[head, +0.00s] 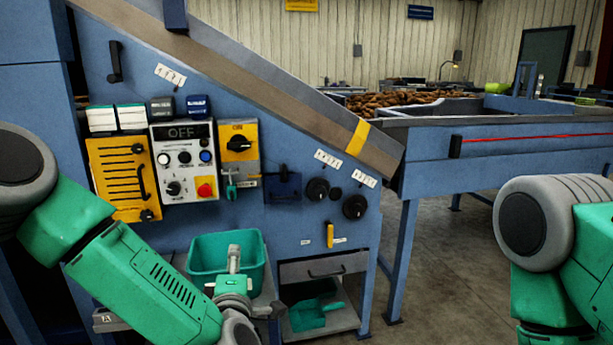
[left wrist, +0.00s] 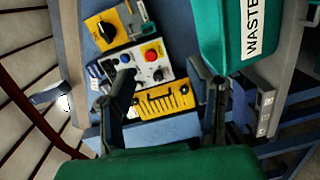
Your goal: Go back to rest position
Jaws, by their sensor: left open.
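My left arm comes in from the left in the head view, its green forearm reaching toward the lower middle. The left gripper (head: 233,262) shows small and partly hidden there, in front of a teal bin (head: 202,258). In the left wrist view the two dark fingers of the left gripper (left wrist: 163,72) stand apart with nothing between them. Beyond them are the control box (left wrist: 145,62) and the yellow slotted panel (left wrist: 165,102). My right arm shows at the right edge of the head view; its gripper is out of the picture.
The blue grader carries a control box (head: 184,160) reading OFF, a yellow slotted panel (head: 121,178) and black knobs. A teal scoop (head: 314,314) lies on the low shelf. Potatoes (head: 395,100) lie farther back. Grey floor (head: 455,270) is clear at right. A WASTE label (left wrist: 254,27) shows.

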